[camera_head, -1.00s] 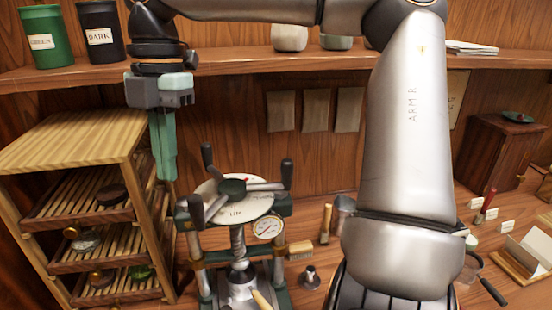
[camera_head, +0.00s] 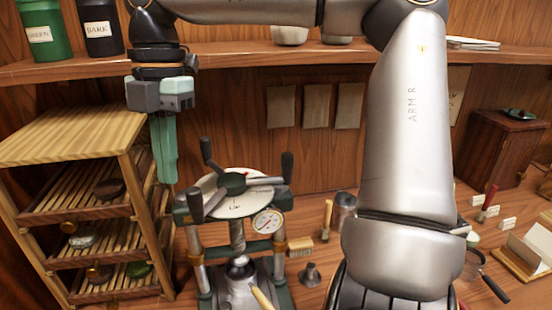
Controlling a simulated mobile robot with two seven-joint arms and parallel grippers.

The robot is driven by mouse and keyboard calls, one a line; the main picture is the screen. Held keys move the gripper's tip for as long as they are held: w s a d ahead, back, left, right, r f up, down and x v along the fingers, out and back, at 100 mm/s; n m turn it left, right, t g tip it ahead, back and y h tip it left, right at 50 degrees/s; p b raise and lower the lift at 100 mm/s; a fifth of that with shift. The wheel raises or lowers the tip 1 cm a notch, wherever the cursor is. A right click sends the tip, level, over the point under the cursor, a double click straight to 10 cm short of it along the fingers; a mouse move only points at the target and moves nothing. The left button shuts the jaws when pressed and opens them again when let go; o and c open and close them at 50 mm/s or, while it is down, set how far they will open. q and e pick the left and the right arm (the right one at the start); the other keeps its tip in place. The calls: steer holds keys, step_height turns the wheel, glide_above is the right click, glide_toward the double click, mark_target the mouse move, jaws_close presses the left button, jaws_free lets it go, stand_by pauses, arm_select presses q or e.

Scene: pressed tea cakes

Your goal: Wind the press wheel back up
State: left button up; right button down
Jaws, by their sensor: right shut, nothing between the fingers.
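The press (camera_head: 282,270) stands on the bench with a dark green frame, metal posts and a central screw. Its wheel (camera_head: 232,184) is on top, with a pale disc, a green hub and dark upright handles on its spokes. A round gauge (camera_head: 267,221) sits at its right front. My right gripper (camera_head: 165,182) hangs with its green fingers pointing down, left of the wheel and apart from it. Its fingers are together and empty. My left gripper is not in view.
A wooden rack (camera_head: 70,137) with slatted shelves holding dark and green cakes stands close at the left. A wall shelf (camera_head: 240,58) with canisters runs behind. A brush (camera_head: 300,246) and a small metal funnel (camera_head: 311,274) lie right of the press.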

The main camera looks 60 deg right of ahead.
mark_target(189, 189)
step_height(189, 189, down, 3)
steer(key=shift+r+b, duration=0.1)
steer(key=shift+b, duration=0.8)
steer(key=shift+s, duration=0.15)
steer(key=shift+s+b, duration=0.7)
steer(key=shift+s, duration=2.05)
steer(key=shift+b, duration=0.3)
steer(key=s, duration=0.1)
steer(key=s+d, duration=0.1)
steer(key=s, duration=0.1)
steer(key=shift+s+d+b, duration=0.1)
steer(key=shift+b, duration=0.3)
